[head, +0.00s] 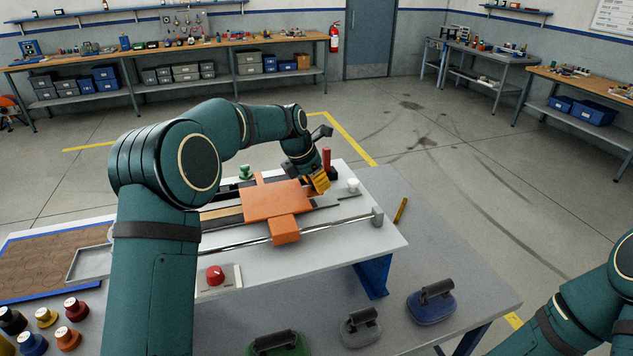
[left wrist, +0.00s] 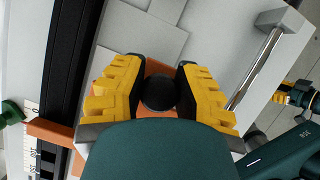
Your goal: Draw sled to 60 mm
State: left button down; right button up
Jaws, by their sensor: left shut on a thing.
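The orange sled (head: 268,203) sits on the grey-white bench fixture (head: 345,250), over a dark track and beside a chrome rod (head: 335,227). My left gripper (head: 319,184) is at the sled's far right side. In the left wrist view its yellow fingers (left wrist: 160,95) are shut on a round black knob (left wrist: 158,93), with orange showing around it. A scale (left wrist: 35,150) with dark marks lies at the left of that view, beside an orange pointer bar (left wrist: 52,132). Its reading is too small to tell.
A red upright handle (head: 326,159), a white knob (head: 353,185) and a green knob (head: 246,172) stand near the gripper. A red knob (head: 215,275) is in front. Blue (head: 432,304) and grey (head: 361,328) handled weights lie on the near table.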

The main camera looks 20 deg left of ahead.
aim_at(297, 192)
pick_arm(q)
jog(key=s+a, duration=0.2)
jog(key=a, duration=0.1)
jog(key=s+a, duration=0.1)
jog(key=a, duration=0.1)
jog(key=shift+s+f+p, duration=0.15)
jog(key=shift+s+p, duration=0.1)
jog(key=shift+p, duration=0.15)
jog(key=c, duration=0.6)
grip_release()
jog(key=shift+c, duration=0.2)
jog(key=shift+w, duration=0.1)
jog(key=v, duration=1.2)
jog(key=shift+d, duration=0.1)
